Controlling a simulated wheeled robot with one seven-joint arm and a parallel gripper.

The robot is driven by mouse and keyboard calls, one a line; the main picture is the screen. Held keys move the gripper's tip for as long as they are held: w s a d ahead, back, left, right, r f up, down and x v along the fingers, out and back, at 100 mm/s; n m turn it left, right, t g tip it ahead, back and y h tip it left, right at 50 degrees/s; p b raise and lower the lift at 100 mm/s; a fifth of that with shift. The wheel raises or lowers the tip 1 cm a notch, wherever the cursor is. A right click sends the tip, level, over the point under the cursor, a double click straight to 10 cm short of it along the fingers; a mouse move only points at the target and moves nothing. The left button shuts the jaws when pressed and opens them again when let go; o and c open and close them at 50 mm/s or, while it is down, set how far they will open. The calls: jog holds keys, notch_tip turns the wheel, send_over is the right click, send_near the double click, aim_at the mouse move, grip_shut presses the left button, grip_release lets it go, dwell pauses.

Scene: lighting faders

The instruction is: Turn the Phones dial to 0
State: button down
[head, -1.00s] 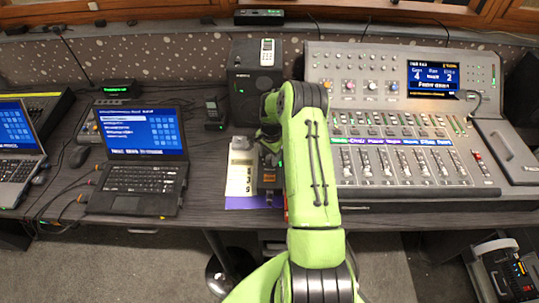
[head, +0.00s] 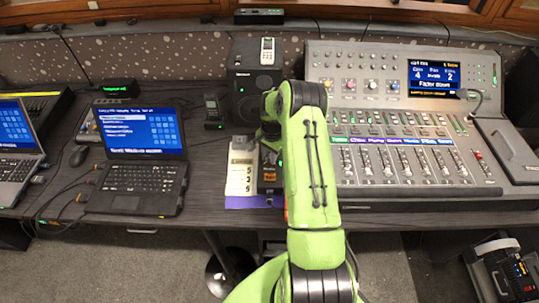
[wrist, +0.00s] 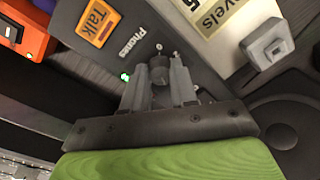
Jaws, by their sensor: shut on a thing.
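The Phones dial (wrist: 160,73) is a small dark knob on a grey box (wrist: 155,28), beside the printed word "Phones", in the wrist view. My gripper (wrist: 160,85) is shut on the dial, with one finger on each side of it. A small "0" style mark and dots show just above the dial, but the dial's pointer cannot be made out. A green light (wrist: 126,77) glows left of the dial. In the head view my green arm hides the dial and the fingers; part of the grey box with the orange Talk button (head: 270,177) shows left of the arm.
A mixing console (head: 400,130) is close on the right.

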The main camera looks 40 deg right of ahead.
jog(key=n+b, duration=0.1)
jog(key=n, duration=0.2)
jog(key=shift+f+b, duration=0.1)
jog(key=shift+b, duration=0.3)
jog(key=n+b, duration=0.1)
jog(key=n, duration=0.4)
jog(key=shift+b, duration=0.35)
jog(key=n+b, duration=0.1)
jog(key=n, duration=0.2)
jog(key=shift+w+n, duration=0.1)
jog(key=shift+n, duration=0.2)
jog(key=n, duration=0.4)
jog(key=shift+n+g+b, duration=0.3)
jog(key=shift+b, duration=0.1)
jog(key=n, duration=0.4)
jog(key=shift+b, duration=0.4)
jog(key=n, duration=0.4)
jog(key=shift+b, duration=0.35)
jog(key=n+b, duration=0.1)
jog(key=n, duration=0.2)
jog(key=shift+n+g, duration=0.3)
jog(key=shift+w+n+b, duration=0.1)
jog(key=shift+n+b, duration=0.25)
jog(key=shift+n, duration=1.35)
